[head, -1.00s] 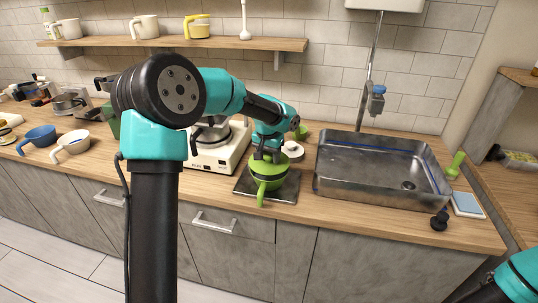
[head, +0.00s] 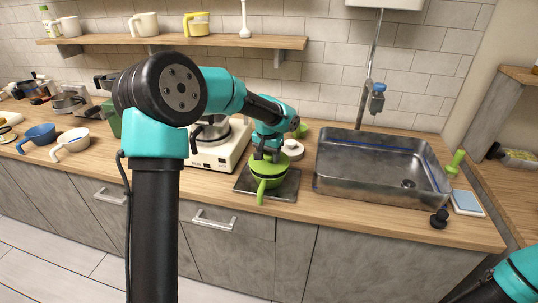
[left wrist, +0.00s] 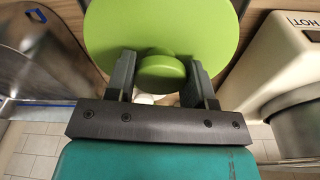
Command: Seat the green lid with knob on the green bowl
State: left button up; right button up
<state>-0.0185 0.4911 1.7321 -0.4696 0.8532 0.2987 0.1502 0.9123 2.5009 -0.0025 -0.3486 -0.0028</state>
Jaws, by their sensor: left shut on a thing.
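The green lid (head: 277,171) is over the green bowl (head: 262,190), which stands on a dark square mat (head: 287,188) on the counter. The bowl's green handle points toward the front edge. My left gripper (head: 266,155) is above the lid, pointing down. In the left wrist view the lid (left wrist: 160,30) shows as a broad green disc, and my left gripper (left wrist: 162,75) is shut on its round green knob (left wrist: 161,73). The lid hides the bowl in that view. I cannot tell whether the lid touches the bowl's rim. My right gripper is out of view.
A steel sink (head: 380,170) lies to the right of the mat. A white appliance (head: 218,150) stands to its left, and a white round item (head: 292,149) sits behind. A blue cup (head: 39,136) and a white cup (head: 73,142) are far left.

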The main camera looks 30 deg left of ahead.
pick_arm(q)
jog(key=shift+f, duration=1.1)
dwell(3.6)
jog(key=o, duration=1)
jog(key=shift+o, duration=0.3)
jog(key=o, duration=0.3)
jog(key=shift+o, duration=0.2)
jog(key=shift+r, duration=0.1)
jog(key=shift+s+r, duration=0.2)
jog(key=shift+r, duration=1.25)
jog(key=shift+s+r, duration=0.15)
jog(key=shift+r, duration=1.3)
jog(key=shift+s+r, duration=0.2)
jog(key=shift+r, duration=1.25)
